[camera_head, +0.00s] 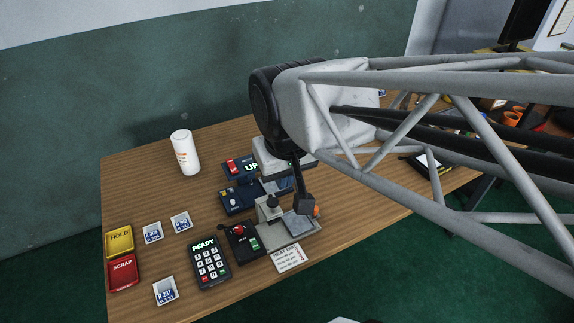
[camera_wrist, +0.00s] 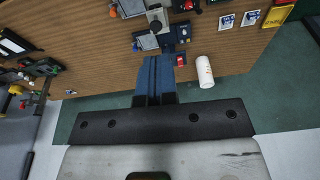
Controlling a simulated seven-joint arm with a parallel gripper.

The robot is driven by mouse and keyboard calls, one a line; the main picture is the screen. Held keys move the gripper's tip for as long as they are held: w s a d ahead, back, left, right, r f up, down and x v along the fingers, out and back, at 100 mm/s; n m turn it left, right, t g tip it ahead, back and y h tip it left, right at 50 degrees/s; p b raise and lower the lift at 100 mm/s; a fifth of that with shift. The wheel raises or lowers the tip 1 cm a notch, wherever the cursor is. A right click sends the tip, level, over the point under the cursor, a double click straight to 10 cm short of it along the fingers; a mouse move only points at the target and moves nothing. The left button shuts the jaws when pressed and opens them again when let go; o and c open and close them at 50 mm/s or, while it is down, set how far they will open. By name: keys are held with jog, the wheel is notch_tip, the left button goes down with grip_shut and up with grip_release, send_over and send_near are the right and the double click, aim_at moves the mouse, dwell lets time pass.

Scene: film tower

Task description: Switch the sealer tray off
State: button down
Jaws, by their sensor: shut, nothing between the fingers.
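A grey bench unit (camera_head: 272,236) with a flat plate (camera_head: 298,226) and a dark knob stands near the table's front; I take it for the sealer tray. A black control box (camera_head: 240,240) with a red knob (camera_head: 238,230) and a lit green patch adjoins its left side. The unit also shows at the top of the wrist view (camera_wrist: 155,19). My gripper (camera_wrist: 155,58) is shut and empty, its blue fingers pointing down over the back units. In the head view my wrist hides part of those units. The switch's position is too small to tell.
Blue units (camera_head: 232,200) stand behind, one with a red rocker (camera_head: 232,166) and an "UP" display. A keypad reading READY (camera_head: 210,262), a white bottle (camera_head: 185,153), several small labelled trays and yellow HOLD and red SCRAP bins stand left. Bare wood lies between bottle and trays.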

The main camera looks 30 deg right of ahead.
jog(key=w+d+f+m+g+y, duration=0.1)
jog(key=w+d+f+m, duration=0.3)
jog(key=d+f, duration=0.3)
jog(key=w+d+f+m+g+y, duration=0.1)
jog(key=w+d+f+m+g, duration=0.1)
jog(key=w+d+f+m, duration=0.2)
jog(key=w+d+f+m+g+y, duration=0.1)
jog(key=w+d+f+m, duration=0.3)
jog(key=w+d+f, duration=0.4)
jog(key=d+f, duration=0.2)
jog(key=d, duration=0.5)
jog(key=shift+w+f+y, duration=0.2)
jog(key=shift+w+y, duration=0.2)
jog(key=shift+f, duration=0.1)
jog(key=x, duration=1)
jog(key=shift+s, duration=0.15)
jog(key=shift+s+a, duration=0.45)
jog(key=shift+a, duration=0.5)
jog(key=shift+s+a, duration=0.4)
jog(key=shift+a, duration=0.35)
jog(key=shift+a, duration=0.15)
